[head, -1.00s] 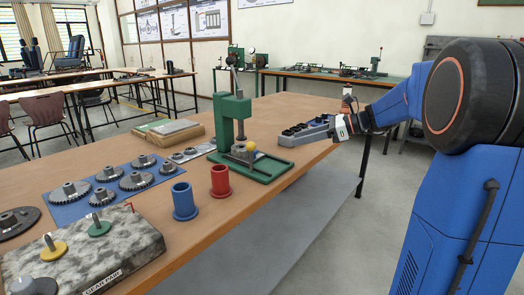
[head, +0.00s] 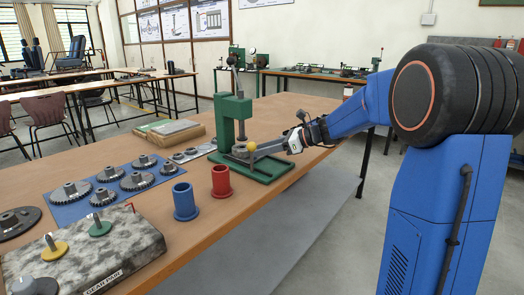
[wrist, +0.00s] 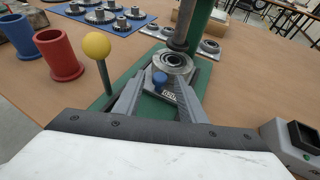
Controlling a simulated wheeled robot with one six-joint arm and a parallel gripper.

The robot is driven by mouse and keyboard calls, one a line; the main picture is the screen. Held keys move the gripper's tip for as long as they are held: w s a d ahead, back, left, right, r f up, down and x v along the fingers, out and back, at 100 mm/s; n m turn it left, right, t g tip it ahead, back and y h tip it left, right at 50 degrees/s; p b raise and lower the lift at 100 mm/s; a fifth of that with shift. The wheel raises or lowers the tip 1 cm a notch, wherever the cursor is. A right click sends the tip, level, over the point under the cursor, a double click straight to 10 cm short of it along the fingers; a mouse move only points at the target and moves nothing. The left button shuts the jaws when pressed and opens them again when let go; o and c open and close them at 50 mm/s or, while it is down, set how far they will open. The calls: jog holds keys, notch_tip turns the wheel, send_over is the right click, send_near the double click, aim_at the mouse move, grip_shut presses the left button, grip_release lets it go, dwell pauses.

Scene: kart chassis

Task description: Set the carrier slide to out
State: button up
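The green press (head: 233,121) stands on the bench, with its green base (wrist: 117,92) under my gripper. The carrier slide (wrist: 165,93) is a dark plate with a partly hidden label, lying on the base. It bears a ringed metal part (wrist: 173,62) near the press's ram (wrist: 181,38). A small blue knob (wrist: 160,78) stands at its near end. My gripper (wrist: 161,84) is open, with its grey fingers on either side of the knob; contact is not clear. A yellow ball (wrist: 96,45) on a rod stands left of the fingers. In the head view my gripper (head: 256,153) reaches the press from the right.
A red cup (head: 221,182) and a blue cup (head: 184,201) stand left of the press. Gears lie on a blue mat (head: 70,211).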

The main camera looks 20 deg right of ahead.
jog(key=shift+w+a+f, duration=0.1)
jog(key=shift+a, duration=0.1)
grip_shut()
jog(key=s+d, duration=0.2)
jog(key=s, duration=0.1)
jog(key=s+d, duration=0.2)
jog(key=s, duration=0.1)
jog(key=s+d, duration=0.2)
jog(key=shift+s+d, duration=0.25)
jog(key=shift+s, duration=0.15)
jog(key=shift+s+d, duration=0.15)
jog(key=shift+s, duration=0.2)
jog(key=shift+f, duration=0.1)
grip_release()
jog(key=shift+s+d, duration=0.1)
jog(key=shift+d, duration=0.05)
jog(key=v, duration=1.7)
jog(key=shift+r, duration=0.25)
